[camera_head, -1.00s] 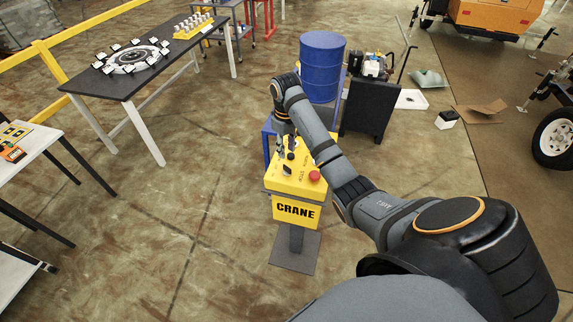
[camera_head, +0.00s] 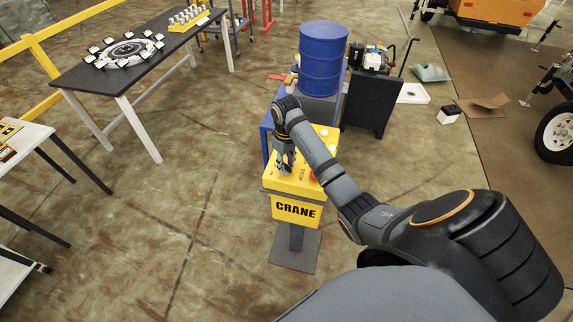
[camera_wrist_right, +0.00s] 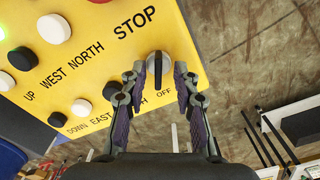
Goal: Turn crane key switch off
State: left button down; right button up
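The yellow crane control box (camera_head: 281,207) stands on a post below the middle of the head view. Its panel also fills the upper left of the right wrist view (camera_wrist_right: 105,50). My right gripper (camera_head: 287,163) is over the panel. In the right wrist view its fingers (camera_wrist_right: 160,78) are open, one on each side of the knob, with small gaps showing. The knob is hidden behind the gripper in the head view. My left gripper is not in view.
White buttons (camera_wrist_right: 53,28), black buttons and a red button (camera_wrist_right: 100,1) sit on the same panel. A blue barrel (camera_head: 322,60) stands behind the box. A dark table (camera_head: 75,77) stands at the left. Open floor lies left of the box.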

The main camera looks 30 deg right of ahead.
jog(key=shift+w+d, duration=0.15)
jog(key=c, duration=0.4)
jog(key=shift+c, duration=1)
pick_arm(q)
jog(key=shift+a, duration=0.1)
pick_arm(e)
grip_shut()
